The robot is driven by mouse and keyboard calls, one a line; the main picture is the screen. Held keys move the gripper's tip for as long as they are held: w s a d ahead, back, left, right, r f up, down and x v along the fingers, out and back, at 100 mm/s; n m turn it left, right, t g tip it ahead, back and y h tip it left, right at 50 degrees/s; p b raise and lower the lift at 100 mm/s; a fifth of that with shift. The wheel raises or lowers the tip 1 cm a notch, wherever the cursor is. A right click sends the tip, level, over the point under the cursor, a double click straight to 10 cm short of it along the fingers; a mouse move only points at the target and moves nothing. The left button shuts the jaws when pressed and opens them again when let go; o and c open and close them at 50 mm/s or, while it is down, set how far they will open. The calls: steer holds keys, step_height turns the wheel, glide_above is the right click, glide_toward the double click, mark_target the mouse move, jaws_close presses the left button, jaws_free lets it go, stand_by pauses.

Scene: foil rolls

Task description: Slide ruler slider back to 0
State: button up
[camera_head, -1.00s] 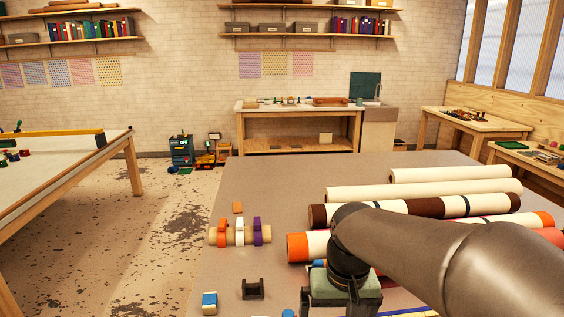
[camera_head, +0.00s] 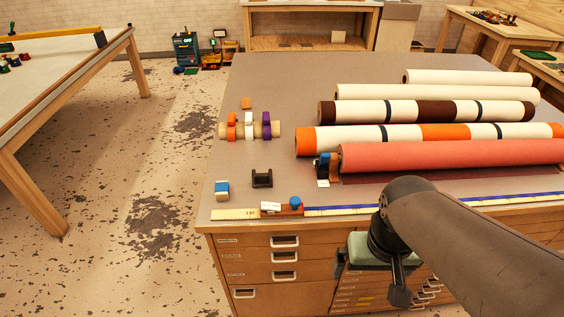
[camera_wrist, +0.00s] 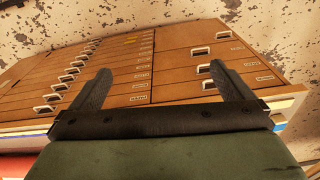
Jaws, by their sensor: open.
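The ruler (camera_head: 340,210) runs along the table's front edge, pale yellow at its left end and with a blue strip to the right. Its slider (camera_head: 290,211), a reddish-brown block with a blue knob (camera_head: 295,202), sits toward the left part, with a bit of ruler showing left of it. A white label (camera_head: 270,207) lies beside it. My gripper (camera_head: 370,278) is in front of the drawers, below and right of the slider, apart from it. In the wrist view my gripper (camera_wrist: 163,88) is open and empty, facing drawer fronts; the slider is not visible there.
The wooden drawer cabinet (camera_head: 258,263) is under the tabletop. Foil rolls, the nearest red (camera_head: 450,154), lie behind the ruler. A black holder (camera_head: 262,179), a blue-and-white block (camera_head: 222,190) and a ringed roll (camera_head: 240,130) stand at the left. The table's left middle is mostly clear.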

stand_by(0.3)
steer(key=shift+w+r, duration=0.15)
steer(key=shift+w, duration=0.15)
steer(key=c, duration=0.8)
steer(key=w+a+r+m+b, duration=0.1)
steer(key=w+m, duration=0.3)
steer(key=w+a+r+m+b, duration=0.1)
steer(key=w+a+r+m, duration=0.1)
steer(key=w+m, duration=0.2)
steer(key=w+a+r+m+b, duration=0.1)
steer(key=w+r+m, duration=0.1)
steer(key=w+m, duration=0.2)
steer(key=shift+w+a+r+g, duration=0.1)
steer(key=shift+w+a+g, duration=0.1)
steer(key=shift+w+g, duration=0.15)
steer(key=c, duration=0.3)
step_height(320, 180, up, 3)
steer(key=m+b, duration=0.2)
steer(key=m, duration=1.2)
glide_above(296, 200)
step_height(296, 200, down, 17)
steer(key=shift+a+p, duration=0.1)
steer(key=shift+p, duration=0.2)
jaws_close()
